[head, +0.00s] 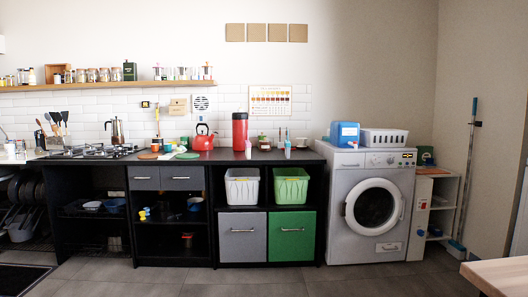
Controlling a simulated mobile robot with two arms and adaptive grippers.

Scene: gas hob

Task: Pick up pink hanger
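I cannot make out a pink hanger in the head view. Neither of my grippers is in view.
A black counter (225,157) runs along the wall with a gas hob (95,151), a red kettle (203,138) and a red canister (239,131). A washing machine (371,207) stands right of it. A wooden table corner (500,275) is at lower right. The grey floor (250,284) ahead is clear.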

